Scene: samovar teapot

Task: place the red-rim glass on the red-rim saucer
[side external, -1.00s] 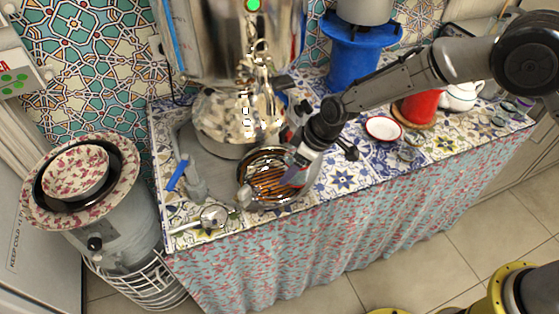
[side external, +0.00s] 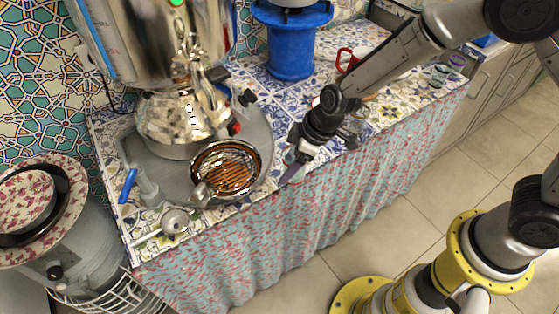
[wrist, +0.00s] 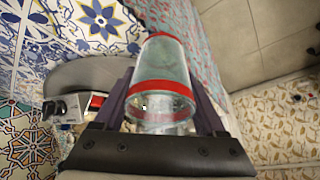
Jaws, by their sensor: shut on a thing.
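The red-rim glass (wrist: 162,62) is clear, with a red band at each visible end. In the wrist view it sits between the purple fingers of my gripper (wrist: 164,103), which is shut on it. In the side view my gripper (side external: 291,172) is over the counter's front edge, right of the round tray; the glass is hard to make out there. The red-rim saucer is mostly hidden behind my arm; only a small white and red edge (side external: 315,101) seems to show.
A blue stand (side external: 290,48) is behind my arm. The patterned cloth (side external: 330,215) hangs in front.

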